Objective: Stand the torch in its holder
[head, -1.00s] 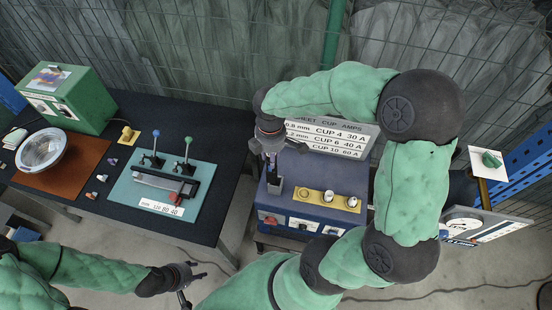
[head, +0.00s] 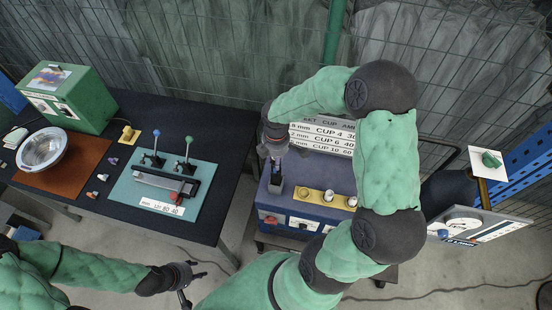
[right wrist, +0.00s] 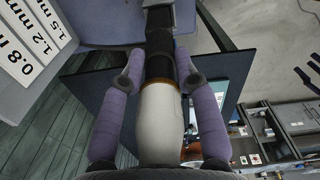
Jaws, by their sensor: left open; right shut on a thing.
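The torch shows in the right wrist view as a pale rounded body (right wrist: 160,115) with an orange ring and a black front part. My right gripper (right wrist: 153,72) is shut on it, with a purple finger on each side. My left gripper (head: 188,284) is open and empty at bottom left.
The blue machine (head: 302,211) carries a yellow plate (head: 313,196) with several shiny cups and a labelled sign (head: 322,136) behind. Left, a dark table (head: 121,195) holds a green box (head: 66,98), a silver bowl (head: 41,147) and a teal lever panel (head: 160,190).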

